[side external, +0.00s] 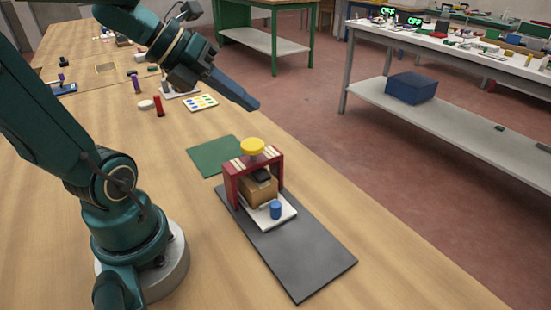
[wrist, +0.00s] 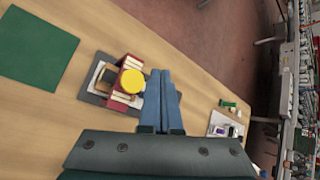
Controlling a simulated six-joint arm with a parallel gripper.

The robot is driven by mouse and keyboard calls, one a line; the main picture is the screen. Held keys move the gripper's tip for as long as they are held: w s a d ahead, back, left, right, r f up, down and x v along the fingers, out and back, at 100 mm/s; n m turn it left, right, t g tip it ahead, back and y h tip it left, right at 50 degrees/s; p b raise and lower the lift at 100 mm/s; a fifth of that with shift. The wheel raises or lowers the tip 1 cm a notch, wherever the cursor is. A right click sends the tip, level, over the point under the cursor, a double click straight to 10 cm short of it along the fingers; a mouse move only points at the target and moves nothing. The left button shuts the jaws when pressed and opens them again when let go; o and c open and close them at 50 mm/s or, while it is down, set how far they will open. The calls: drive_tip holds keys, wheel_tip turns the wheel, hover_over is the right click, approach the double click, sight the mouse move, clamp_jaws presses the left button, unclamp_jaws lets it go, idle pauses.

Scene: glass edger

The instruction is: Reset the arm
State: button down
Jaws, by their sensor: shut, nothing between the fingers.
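My gripper (side external: 255,106) is shut and empty, its blue fingers pressed together in the air above the workbench. In the side external view it hangs up and behind the red arch (side external: 234,182), apart from it. In the wrist view the fingers (wrist: 161,74) show side by side, just right of the yellow round knob (wrist: 132,84) in the picture. The knob (side external: 252,146) sits on top of the arch. A brown box (side external: 259,191) with a black top stands under the arch on a white plate (side external: 285,217). A blue cylinder (side external: 275,210) stands on the plate's front part.
A dark grey mat (side external: 305,258) lies under the plate, and a green mat (side external: 207,159) lies behind it. A red peg (side external: 158,106), a white disc (side external: 145,105) and a card with coloured dots (side external: 201,103) are farther back. The bench's front right is bare.

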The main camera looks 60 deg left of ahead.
drive_tip(key=shift+d, duration=0.1)
drive_tip(key=w+d+r+n+t+y, duration=0.1)
drive_tip(key=w+d+r+n+t, duration=0.15)
drive_tip(key=r+n+t, duration=0.35)
drive_tip(key=w+d+r+n+t+y, duration=0.2)
drive_tip(key=w+r+n, duration=0.1)
drive_tip(key=r+n, duration=0.3)
drive_tip(key=s+d+f+n+g, duration=0.1)
drive_tip(key=s+f+n+g, duration=0.4)
drive_tip(key=f+n, duration=0.3)
drive_tip(key=s+d+f+n+g, duration=0.2)
drive_tip(key=s+f+n+g, duration=0.4)
drive_tip(key=n, duration=0.4)
wheel_tip(320, 180, down, 2)
drive_tip(key=shift+s+d+f+n, duration=0.25)
drive_tip(key=shift+s+n, duration=0.05)
drive_tip(key=shift+s, duration=0.45)
